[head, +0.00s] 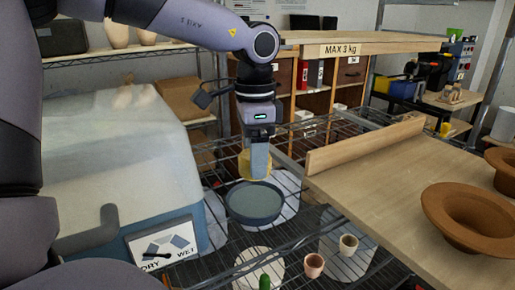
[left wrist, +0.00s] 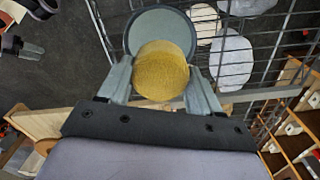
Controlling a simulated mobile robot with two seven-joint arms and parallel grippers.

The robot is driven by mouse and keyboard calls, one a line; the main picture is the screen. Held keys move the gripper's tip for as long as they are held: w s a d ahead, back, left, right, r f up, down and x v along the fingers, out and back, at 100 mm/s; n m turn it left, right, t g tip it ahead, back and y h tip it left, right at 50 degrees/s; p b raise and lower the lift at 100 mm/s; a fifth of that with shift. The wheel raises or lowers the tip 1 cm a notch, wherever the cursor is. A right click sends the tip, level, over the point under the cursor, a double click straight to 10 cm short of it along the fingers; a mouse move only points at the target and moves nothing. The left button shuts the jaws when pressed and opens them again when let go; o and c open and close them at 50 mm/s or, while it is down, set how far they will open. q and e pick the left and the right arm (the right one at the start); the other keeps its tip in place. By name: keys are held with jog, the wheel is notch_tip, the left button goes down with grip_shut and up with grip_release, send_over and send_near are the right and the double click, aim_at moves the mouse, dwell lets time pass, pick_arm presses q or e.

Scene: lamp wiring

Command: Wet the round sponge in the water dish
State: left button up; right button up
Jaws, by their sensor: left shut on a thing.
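The round yellow sponge (head: 246,165) is held between the fingers of my left gripper (head: 259,158). In the left wrist view the sponge (left wrist: 161,72) sits between the two grey fingers (left wrist: 162,85). The round blue-grey water dish (head: 254,203) stands on the wire rack just below the sponge in the head view. The dish (left wrist: 160,20) shows behind the sponge in the left wrist view, partly covered by it. The sponge appears above the dish; I cannot tell whether it touches the water.
A wooden board with a raised edge (head: 365,143) lies right of the dish, with brown bowls (head: 468,215) on it. Small cups (head: 314,265) stand in front of the dish. A blue box with a cloudy cover (head: 118,150) and a DRY/WET sign (head: 163,243) is at left.

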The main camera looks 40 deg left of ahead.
pick_arm(q)
jog(key=shift+f, duration=0.3)
jog(key=shift+f+b, duration=1.7)
jog(key=shift+f, duration=1.05)
jog(key=shift+f+b, duration=0.5)
jog(key=shift+b, duration=0.1)
jog(key=shift+f+b, duration=0.1)
jog(key=shift+b, duration=0.25)
dwell(0.5)
jog(key=shift+r+p, duration=2.05)
jog(key=shift+r, duration=1.5)
jog(key=shift+f+b, duration=2.1)
jog(key=shift+f, duration=1.5)
jog(key=shift+r, duration=0.1)
